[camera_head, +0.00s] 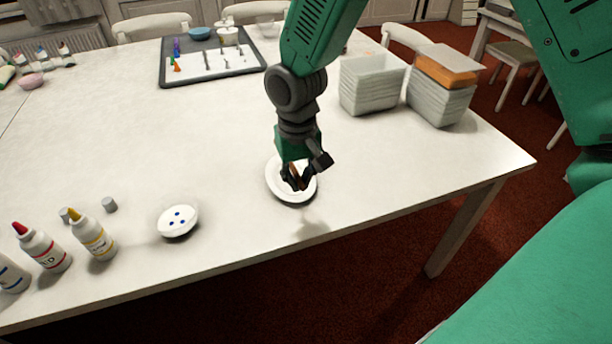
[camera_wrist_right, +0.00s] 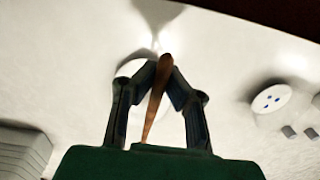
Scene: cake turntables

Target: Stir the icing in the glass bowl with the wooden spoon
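A round white bowl (camera_head: 295,197) stands near the front edge of the white table; whether it is glass, and what icing is inside, I cannot make out. My right gripper (camera_head: 297,181) is directly over the bowl, pointing down and covering much of its inside. In the right wrist view its two fingers (camera_wrist_right: 163,72) close on the brown wooden spoon (camera_wrist_right: 157,95), which slants between them. The bowl (camera_wrist_right: 129,70) shows behind the fingers there. I cannot tell whether the spoon touches the icing. My left gripper is not in view.
A small white dish with blue dots (camera_head: 178,220) and squeeze bottles (camera_head: 93,238) stand to the left. Stacked grey containers (camera_head: 371,86) and another stack with an orange top (camera_head: 441,92) are at the right. A dark tray (camera_head: 212,77) with small items lies further back. The table's middle-left is clear.

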